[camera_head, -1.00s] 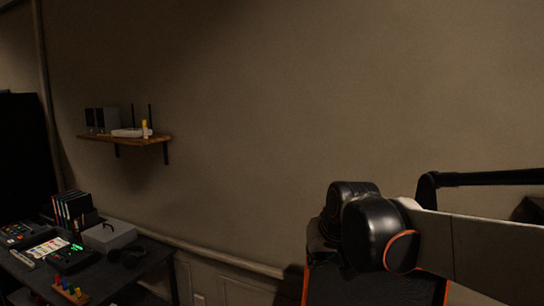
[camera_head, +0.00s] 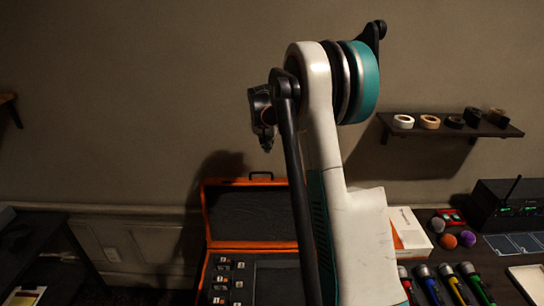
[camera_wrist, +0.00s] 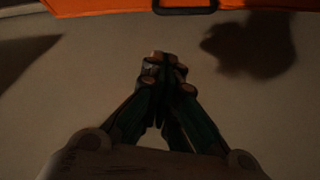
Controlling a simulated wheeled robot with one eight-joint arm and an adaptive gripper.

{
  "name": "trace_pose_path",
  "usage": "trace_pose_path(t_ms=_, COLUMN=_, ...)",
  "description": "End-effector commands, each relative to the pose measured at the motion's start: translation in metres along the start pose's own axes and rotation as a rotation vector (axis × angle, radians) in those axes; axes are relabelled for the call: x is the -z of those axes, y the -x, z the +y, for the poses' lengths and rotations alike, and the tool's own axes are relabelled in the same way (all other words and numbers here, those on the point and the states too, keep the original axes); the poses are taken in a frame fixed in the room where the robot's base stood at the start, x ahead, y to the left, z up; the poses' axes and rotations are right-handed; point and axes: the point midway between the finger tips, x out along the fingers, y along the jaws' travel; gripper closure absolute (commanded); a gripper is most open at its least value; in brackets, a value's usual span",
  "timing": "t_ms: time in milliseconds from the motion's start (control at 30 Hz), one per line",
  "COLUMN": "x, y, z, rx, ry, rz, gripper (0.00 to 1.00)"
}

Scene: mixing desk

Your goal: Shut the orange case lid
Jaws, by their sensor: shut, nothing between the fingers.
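The orange case (camera_head: 250,247) stands open at the lower middle of the head view. Its lid (camera_head: 247,212) is raised at the back, with a dark lining facing me and a black handle on its top edge. In the wrist view an orange edge of the lid (camera_wrist: 110,5) and its black handle (camera_wrist: 184,9) show along the top. My gripper (camera_head: 266,146) is above the lid in the head view, pointing down. In the wrist view my gripper (camera_wrist: 162,62) has its fingertips together, empty, and apart from the lid.
My arm hides the case's right side. A white box (camera_head: 408,232), several microphones (camera_head: 446,284) and coloured balls (camera_head: 449,241) are on the right. A shelf (camera_head: 450,127) with tape rolls hangs on the wall. A dark desk (camera_head: 35,245) stands at the left.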

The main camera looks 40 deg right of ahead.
Motion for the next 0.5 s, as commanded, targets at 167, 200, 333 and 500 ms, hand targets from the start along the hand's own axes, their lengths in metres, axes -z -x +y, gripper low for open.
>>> trace_pose_path(t_ms=167, x=0.016, y=-0.018, z=0.014, rx=-0.034, ry=-0.053, rz=-0.006, gripper=1.0)
trace_pose_path(t_ms=200, x=0.018, y=-0.021, z=0.015, rx=-0.037, ry=-0.058, rz=-0.006, gripper=1.0)
trace_pose_path(t_ms=333, x=0.018, y=-0.03, z=0.017, rx=-0.04, ry=-0.063, rz=-0.006, gripper=1.0)
trace_pose_path(t_ms=500, x=0.018, y=-0.056, z=0.018, rx=-0.04, ry=-0.061, rz=-0.006, gripper=1.0)
